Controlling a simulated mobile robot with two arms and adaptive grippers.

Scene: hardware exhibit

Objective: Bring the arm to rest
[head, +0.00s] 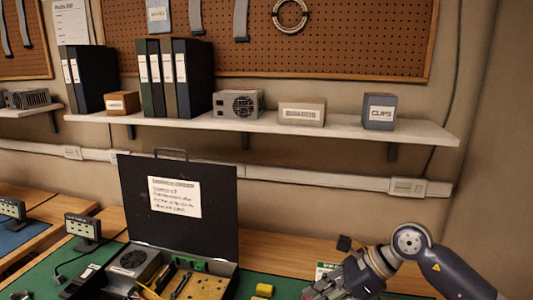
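My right arm comes in from the lower right, bent at a grey joint. Its gripper (340,287) is at the bottom edge, partly cut off, above the bench to the right of the open black case. I cannot tell whether its fingers are open or shut, or whether they hold anything. My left gripper and arm are out of the picture.
An open black case (228,268) with parts stands on the green mat (285,284). A small yellow piece (264,290) lies right of it. A white shelf (420,131) with binders and boxes is above. A display device (84,230) stands at left.

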